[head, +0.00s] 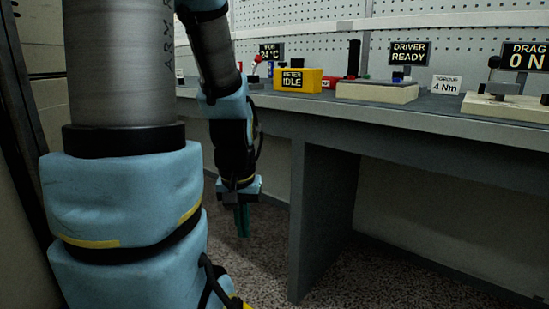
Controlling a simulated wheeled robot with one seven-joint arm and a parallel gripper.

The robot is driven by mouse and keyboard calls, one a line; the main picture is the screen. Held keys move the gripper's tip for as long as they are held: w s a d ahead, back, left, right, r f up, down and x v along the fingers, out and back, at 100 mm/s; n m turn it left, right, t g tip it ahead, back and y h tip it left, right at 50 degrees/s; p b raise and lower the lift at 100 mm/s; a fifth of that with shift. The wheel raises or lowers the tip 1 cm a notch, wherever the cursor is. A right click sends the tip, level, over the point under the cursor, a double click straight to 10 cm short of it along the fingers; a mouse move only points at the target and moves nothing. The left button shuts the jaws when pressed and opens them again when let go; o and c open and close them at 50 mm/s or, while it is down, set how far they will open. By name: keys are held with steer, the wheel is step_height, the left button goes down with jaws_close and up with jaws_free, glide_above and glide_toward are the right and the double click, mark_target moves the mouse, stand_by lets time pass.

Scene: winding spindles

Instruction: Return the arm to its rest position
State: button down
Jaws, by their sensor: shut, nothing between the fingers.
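My arm hangs down in the left half of the head view, with thick blue-padded links close to the camera. My gripper (243,222) points downward, with its dark green fingers together and nothing between them. It is below the level of the bench top, in front of the bench (320,112) and left of the bench's grey leg panel (322,215). The fingers are apart from the bench and above the speckled floor.
On the bench stand a yellow box reading IDLE (298,81), a pale block (377,92) by the DRIVER READY sign (409,53), a torque card (445,84) and a light base with a fixture (510,106). Pegboard (300,35) rises behind. Speckled floor (385,275) lies open below.

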step_height(320, 180, up, 32)
steer(key=p, duration=3)
steer(key=shift+f, duration=0.25)
